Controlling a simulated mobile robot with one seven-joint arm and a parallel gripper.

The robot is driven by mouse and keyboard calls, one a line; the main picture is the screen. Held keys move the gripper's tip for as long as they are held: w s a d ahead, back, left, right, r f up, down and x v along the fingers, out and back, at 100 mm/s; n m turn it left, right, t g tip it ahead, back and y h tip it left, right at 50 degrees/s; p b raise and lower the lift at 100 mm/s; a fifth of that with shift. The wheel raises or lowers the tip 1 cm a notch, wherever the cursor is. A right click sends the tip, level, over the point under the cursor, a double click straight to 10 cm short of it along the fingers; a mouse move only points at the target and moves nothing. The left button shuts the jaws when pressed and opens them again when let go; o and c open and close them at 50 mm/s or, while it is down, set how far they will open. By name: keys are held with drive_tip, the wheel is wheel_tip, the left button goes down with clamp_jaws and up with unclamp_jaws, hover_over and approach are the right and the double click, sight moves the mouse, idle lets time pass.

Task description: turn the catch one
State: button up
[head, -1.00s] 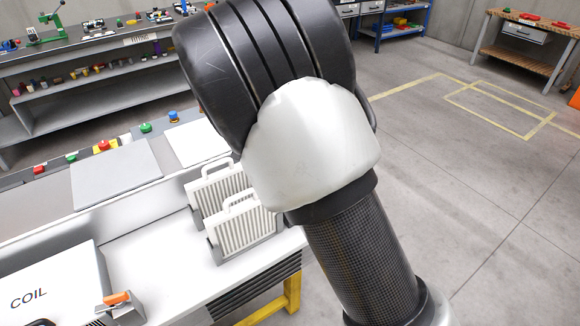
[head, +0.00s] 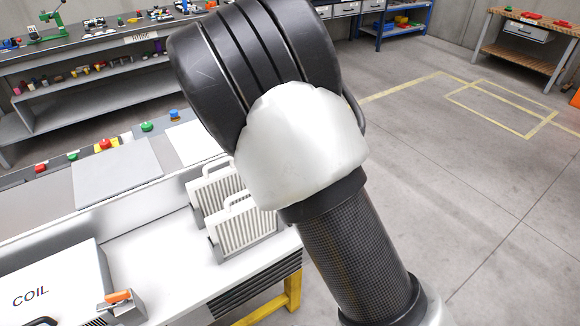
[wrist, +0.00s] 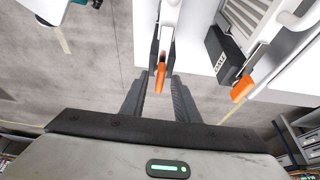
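In the wrist view, my gripper (wrist: 160,88) points at a catch with an orange lever (wrist: 161,77). The fingers stand apart, one on each side of the lever; contact cannot be told. A second orange lever (wrist: 242,88) is to the right, by a black block with small lettering too small to read. I cannot tell which lever is catch one. In the head view, one orange lever (head: 118,297) sits on a grey bracket at the right end of a white box marked COIL (head: 55,285). My gripper is outside the head view.
Two white slatted panels with handles (head: 240,228) stand upright on the white bench (head: 160,262). A grey plate (head: 115,172) and several coloured buttons lie behind. Shelves (head: 90,90) stand along the back. The floor at right (head: 470,200) is clear.

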drive_tip(key=v, duration=1.7)
drive_tip(key=shift+r+p, duration=0.25)
drive_tip(key=shift+p, duration=0.05)
drive_tip(key=shift+s, duration=0.1)
drive_tip(key=s+d+r+n+y+p, duration=0.1)
drive_tip(key=s+d+r+n+y, duration=0.2)
drive_tip(key=d, duration=0.4)
drive_tip(key=s+d+r+n+p, duration=0.1)
drive_tip(key=s+d+r, duration=0.25)
drive_tip(key=d, duration=0.45)
drive_tip(key=s+d+n+t+p, duration=0.1)
drive_tip(key=s+d+n, duration=0.2)
drive_tip(key=s, duration=0.5)
drive_tip(key=s+d+n+t+p, duration=0.1)
drive_tip(key=s+d+n+t, duration=0.1)
drive_tip(key=s+d, duration=0.3)
drive_tip(key=shift+s+d+r+n+y, duration=0.25)
drive_tip(key=shift+s+n, duration=0.55)
drive_tip(key=shift+s, duration=0.85)
